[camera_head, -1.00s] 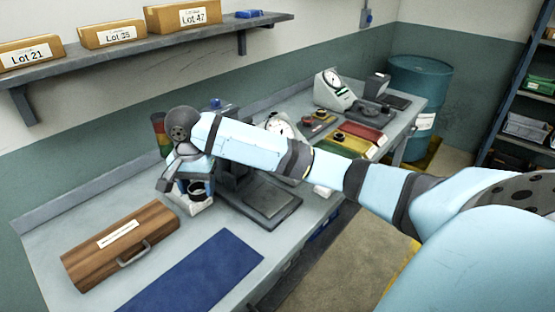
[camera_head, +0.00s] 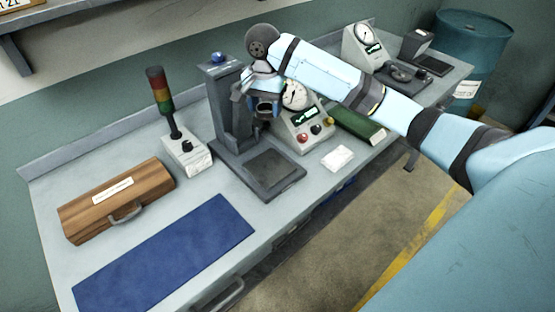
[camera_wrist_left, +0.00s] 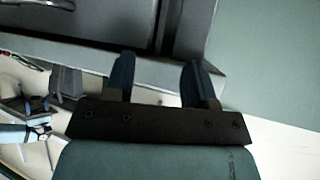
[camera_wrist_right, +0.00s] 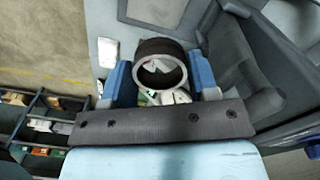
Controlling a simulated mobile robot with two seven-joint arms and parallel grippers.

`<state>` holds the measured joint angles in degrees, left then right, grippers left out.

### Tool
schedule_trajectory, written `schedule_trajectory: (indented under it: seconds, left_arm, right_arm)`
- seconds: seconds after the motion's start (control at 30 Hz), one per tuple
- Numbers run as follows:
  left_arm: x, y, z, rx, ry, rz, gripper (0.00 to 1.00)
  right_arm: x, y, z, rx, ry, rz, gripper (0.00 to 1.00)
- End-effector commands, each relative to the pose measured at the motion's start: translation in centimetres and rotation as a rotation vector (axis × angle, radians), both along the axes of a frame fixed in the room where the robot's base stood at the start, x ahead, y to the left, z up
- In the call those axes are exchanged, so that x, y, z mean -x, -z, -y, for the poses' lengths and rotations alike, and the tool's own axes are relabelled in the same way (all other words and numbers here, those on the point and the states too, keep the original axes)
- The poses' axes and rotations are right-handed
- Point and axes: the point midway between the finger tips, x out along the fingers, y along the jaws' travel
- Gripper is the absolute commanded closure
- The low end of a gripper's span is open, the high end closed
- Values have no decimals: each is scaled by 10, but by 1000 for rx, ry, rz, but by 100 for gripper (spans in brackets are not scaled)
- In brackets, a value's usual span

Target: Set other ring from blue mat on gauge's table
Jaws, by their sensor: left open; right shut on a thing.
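My right gripper (camera_head: 262,106) is shut on a dark ring with a bright metal rim (camera_wrist_right: 160,68). It holds the ring in the air by the grey column stand (camera_head: 232,112), above the bench. The ring sits between both blue fingers in the right wrist view. The blue mat (camera_head: 165,258) lies at the front left of the bench, with no ring visible on it. A dial gauge (camera_head: 295,95) stands behind my right gripper and is partly hidden. The stand's flat dark plate (camera_head: 268,170) looks bare. My left gripper (camera_wrist_left: 160,80) is open and empty, beside a grey surface.
A wooden case (camera_head: 118,200) and a red-yellow-green signal tower (camera_head: 165,105) stand left of the column stand. A white pad (camera_head: 337,158) lies to its right. A green box (camera_head: 358,125) and another dial device (camera_head: 365,45) stand farther right. A blue barrel (camera_head: 475,50) is beyond the bench.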

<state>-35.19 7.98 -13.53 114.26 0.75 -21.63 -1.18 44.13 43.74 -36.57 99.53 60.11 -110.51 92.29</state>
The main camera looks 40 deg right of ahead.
Motion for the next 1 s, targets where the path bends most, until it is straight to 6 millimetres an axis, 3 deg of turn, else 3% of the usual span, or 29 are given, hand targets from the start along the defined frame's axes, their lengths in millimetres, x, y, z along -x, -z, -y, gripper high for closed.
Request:
schedule_trajectory:
  seconds: [0.17, 0.7, 1.0]
  left_arm:
    - [0, -1, 0, 0, 0, 0, 49]
    - [0, -6, -1, -2, -1, 0, 49]
    - [0, -6, -1, -2, -1, 0, 49]
  right_arm:
    - [0, 9, 3, 1, 3, -2, 72]
    - [1, 140, 3, 2, 2, -3, 72]
    - [1, 166, 2, 2, 2, 0, 72]
